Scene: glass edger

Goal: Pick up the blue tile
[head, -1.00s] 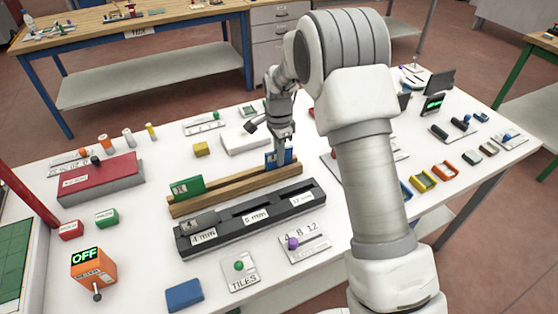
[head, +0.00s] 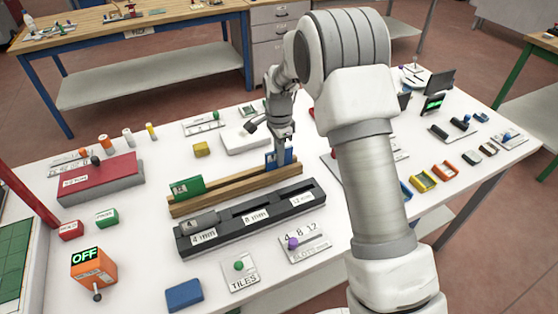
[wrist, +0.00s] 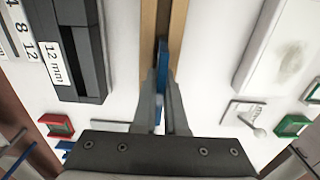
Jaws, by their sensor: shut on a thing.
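The blue tile (head: 271,160) stands upright on edge in the slot of the wooden rack (head: 235,188), near its far right end. My gripper (head: 282,158) reaches down to it from above, and its fingers hide part of the tile. In the wrist view the blue tile (wrist: 162,58) shows edge-on between the two fingertips (wrist: 162,80), over the wooden rack (wrist: 150,25). My gripper is shut on the tile. The tile's lower edge is hidden in the rack, and I cannot tell whether it is lifted at all.
A green tile (head: 187,188) stands at the rack's left end. A dark slotted block (head: 250,215) lies in front of the rack. A blue block (head: 184,295) lies at the front.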

